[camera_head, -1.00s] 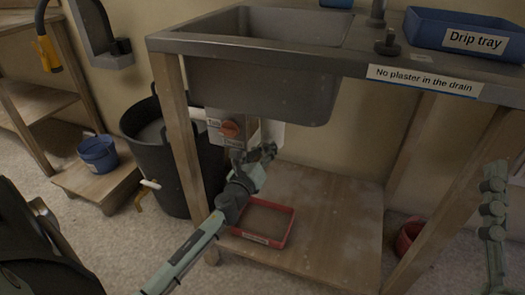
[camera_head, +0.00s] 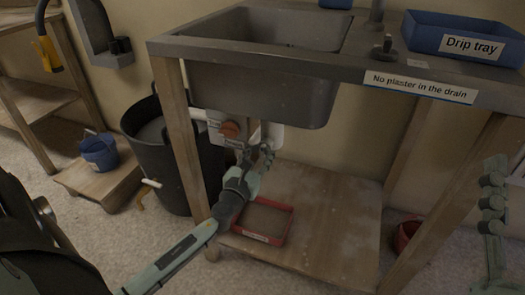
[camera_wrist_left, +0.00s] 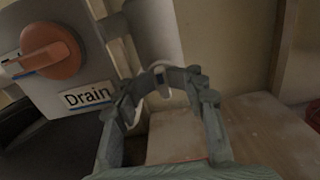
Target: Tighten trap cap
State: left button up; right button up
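The drain unit under the sink has a white box with an orange knob (camera_head: 230,130) and white pipework (camera_head: 272,135) beside it. The wrist view shows the orange knob (camera_wrist_left: 50,52) and a "Drain" label (camera_wrist_left: 87,96) up close. My left gripper (camera_head: 262,152) is below and right of the knob, by the pipework. Its fingers (camera_wrist_left: 165,76) curve inward around a small pale shape in the wrist view. Their gap and any contact are unclear. I cannot make out a separate trap cap. My right gripper (camera_head: 493,172) is at the right edge, away from the sink; its opening is unclear.
The grey sink (camera_head: 255,80) sits above, on wooden legs. A red tray (camera_head: 290,228) lies on the lower shelf (camera_head: 335,235). A black bin (camera_head: 140,125) and blue bucket (camera_head: 99,151) are left. A blue drip tray (camera_head: 425,32) stands on top.

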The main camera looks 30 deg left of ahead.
pick_arm(q)
jog(key=b+v, duration=0.1)
jog(key=v, duration=0.8)
jog(key=shift+f, duration=0.25)
jog(key=shift+s, duration=0.1)
